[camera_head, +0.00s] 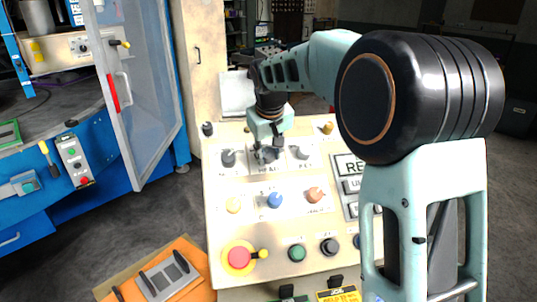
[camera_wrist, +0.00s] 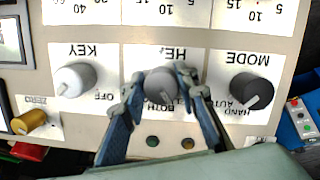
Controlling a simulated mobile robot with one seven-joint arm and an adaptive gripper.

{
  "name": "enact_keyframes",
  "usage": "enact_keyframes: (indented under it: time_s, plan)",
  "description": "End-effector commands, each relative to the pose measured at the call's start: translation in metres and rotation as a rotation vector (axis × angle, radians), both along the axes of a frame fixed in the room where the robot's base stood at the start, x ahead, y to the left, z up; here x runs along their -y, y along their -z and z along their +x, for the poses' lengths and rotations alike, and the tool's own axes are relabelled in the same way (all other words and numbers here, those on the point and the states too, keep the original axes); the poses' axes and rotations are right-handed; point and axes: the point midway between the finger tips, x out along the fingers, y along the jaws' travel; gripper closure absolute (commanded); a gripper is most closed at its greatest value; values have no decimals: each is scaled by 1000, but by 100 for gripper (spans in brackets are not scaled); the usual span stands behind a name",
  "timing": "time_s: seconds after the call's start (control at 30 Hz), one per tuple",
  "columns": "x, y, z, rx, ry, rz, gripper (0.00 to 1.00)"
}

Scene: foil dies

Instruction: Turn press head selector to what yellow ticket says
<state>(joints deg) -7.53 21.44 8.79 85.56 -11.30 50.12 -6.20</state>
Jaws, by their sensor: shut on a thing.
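The press head selector is a grey round knob (camera_wrist: 162,86) in the middle of the wrist view, under a label starting "HE" that appears upside down. "BOTH" shows beside it; the other position marks are partly hidden by the fingers. My gripper (camera_wrist: 160,80) is shut on this knob, one blue-grey finger on each side. A pale mark shows on the knob, but its exact setting is hard to tell. In the head view my gripper (camera_head: 268,153) reaches down onto the panel's middle top knob. A yellow ticket (camera_head: 338,295) is cut off at the bottom edge; its writing is too small to read.
The MODE knob (camera_wrist: 252,90) and KEY knob (camera_wrist: 74,79) flank the selector closely. The cream panel (camera_head: 222,215) also carries coloured buttons and a red emergency stop (camera_head: 239,257). An orange tray (camera_head: 188,245) is at lower left, and an open clear door (camera_head: 140,80) stands left.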

Motion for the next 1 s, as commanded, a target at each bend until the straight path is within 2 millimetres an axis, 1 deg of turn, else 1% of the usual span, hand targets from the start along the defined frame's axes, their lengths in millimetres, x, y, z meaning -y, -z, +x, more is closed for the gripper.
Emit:
enact_keyframes:
  time_s: [0.2, 0.4, 0.97, 1.0]
  plan:
    - [0, -1, 0, 16, -109, -73, 96]
    - [0, -1, 1, 23, -166, -113, 96]
    - [0, -2, 1, 28, -192, -131, 96]
    - [0, -2, 1, 28, -192, -131, 69]
